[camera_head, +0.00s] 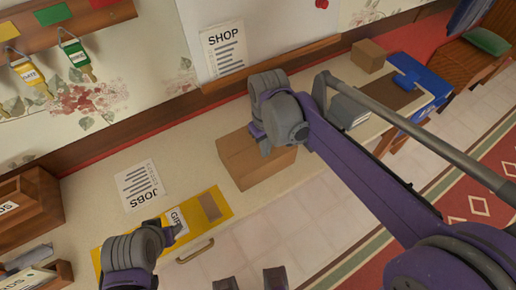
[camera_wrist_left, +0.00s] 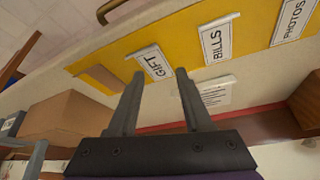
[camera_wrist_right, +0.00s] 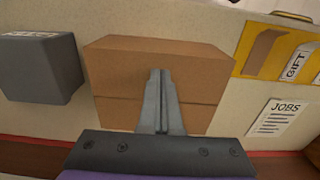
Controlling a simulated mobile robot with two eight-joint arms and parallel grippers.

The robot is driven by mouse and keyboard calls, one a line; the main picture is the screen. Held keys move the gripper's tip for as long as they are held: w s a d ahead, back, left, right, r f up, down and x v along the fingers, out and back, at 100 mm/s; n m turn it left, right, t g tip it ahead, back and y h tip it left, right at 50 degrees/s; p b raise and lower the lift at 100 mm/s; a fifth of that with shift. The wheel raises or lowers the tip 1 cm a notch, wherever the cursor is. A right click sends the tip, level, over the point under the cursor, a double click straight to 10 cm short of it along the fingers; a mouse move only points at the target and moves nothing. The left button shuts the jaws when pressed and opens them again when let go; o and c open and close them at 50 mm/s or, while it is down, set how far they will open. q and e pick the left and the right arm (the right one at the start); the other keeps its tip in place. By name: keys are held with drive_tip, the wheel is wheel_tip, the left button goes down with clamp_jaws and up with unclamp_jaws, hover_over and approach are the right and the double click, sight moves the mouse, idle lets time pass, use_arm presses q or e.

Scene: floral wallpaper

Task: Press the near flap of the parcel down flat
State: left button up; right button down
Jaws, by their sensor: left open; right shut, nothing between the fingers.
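The parcel, a brown cardboard box (camera_head: 262,168), stands on the pale counter in the middle of the head view. It also shows in the right wrist view (camera_wrist_right: 205,80) and at the left of the left wrist view (camera_wrist_left: 68,112). A seam runs across it; I see no flap standing up. My right gripper (camera_head: 262,150) is shut and empty at the parcel, its fingertips (camera_wrist_right: 160,74) in front of the cardboard; whether they touch it I cannot tell. My left gripper (camera_head: 178,232) is open and empty near the GIFT label (camera_wrist_left: 153,63), left of the parcel.
A grey box (camera_wrist_right: 38,68) stands beside the parcel. A smaller carton (camera_head: 370,55) and a blue crate (camera_head: 428,75) are farther right. Wooden trays (camera_head: 30,205) stand left.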

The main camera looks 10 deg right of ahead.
drive_tip(key=shift+r+p, duration=1.8)
drive_tip(key=shift+r, duration=1)
use_arm(q)
wheel_tip(320, 180, up, 8)
drive_tip(key=w+p, duration=0.2)
drive_tip(key=shift+w+p, duration=0.2)
drive_tip(key=shift+p, duration=0.2)
use_arm(e)
wheel_tip(320, 180, up, 5)
drive_tip(key=shift+f, duration=0.1)
use_arm(q)
drive_tip(key=shift+s+r, duration=0.1)
use_arm(e)
drive_tip(key=shift+s, duration=0.1)
